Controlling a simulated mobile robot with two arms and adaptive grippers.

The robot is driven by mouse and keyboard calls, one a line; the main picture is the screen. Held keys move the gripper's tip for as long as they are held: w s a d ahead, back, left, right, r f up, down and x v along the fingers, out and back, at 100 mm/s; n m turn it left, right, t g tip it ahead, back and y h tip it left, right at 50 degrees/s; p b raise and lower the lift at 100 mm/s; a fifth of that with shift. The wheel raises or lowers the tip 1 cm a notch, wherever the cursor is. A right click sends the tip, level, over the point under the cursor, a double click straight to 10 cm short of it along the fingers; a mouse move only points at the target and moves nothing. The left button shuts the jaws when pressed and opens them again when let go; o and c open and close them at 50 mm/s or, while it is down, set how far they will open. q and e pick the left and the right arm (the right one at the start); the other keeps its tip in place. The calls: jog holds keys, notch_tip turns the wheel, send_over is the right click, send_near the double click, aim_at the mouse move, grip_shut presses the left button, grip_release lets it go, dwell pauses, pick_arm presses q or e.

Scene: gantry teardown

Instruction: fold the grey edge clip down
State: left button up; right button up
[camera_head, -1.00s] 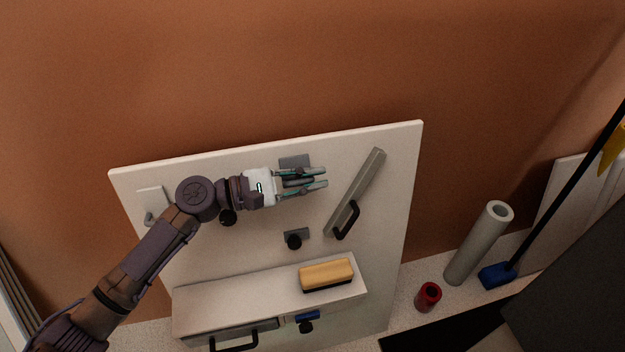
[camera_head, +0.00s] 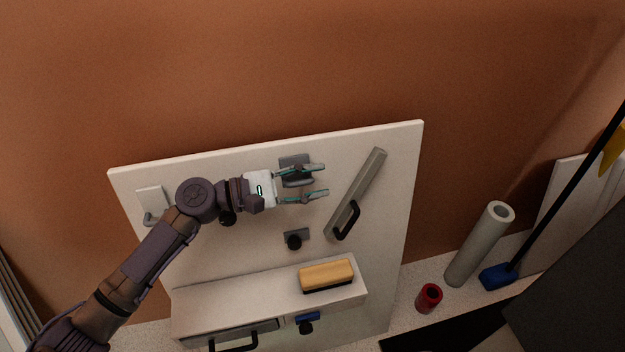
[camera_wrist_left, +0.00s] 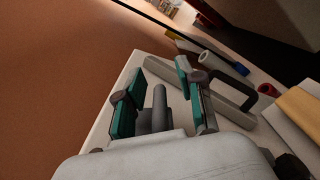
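The grey edge clip (camera_head: 292,160) is a small grey piece near the top edge of the white upright board (camera_head: 230,170). My left gripper (camera_head: 324,180) reaches in from the left, its fingers spread apart in front of the clip and partly covering it. In the left wrist view the gripper (camera_wrist_left: 160,72) is open, with a grey rounded bar of the clip (camera_wrist_left: 159,104) between the teal-padded fingers. I see a gap to the right finger; whether the left finger touches is unclear. My right gripper is not in view.
A slanted grey bar (camera_head: 367,178) with a black handle (camera_head: 347,221) is right of the gripper. A black knob (camera_head: 293,241) is below. A ledge (camera_head: 235,298) carries a yellow block (camera_head: 326,274). A hook (camera_head: 152,202) is at left; a red cylinder (camera_head: 428,297) stands right.

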pick_arm(q)
jog(key=v, duration=1.2)
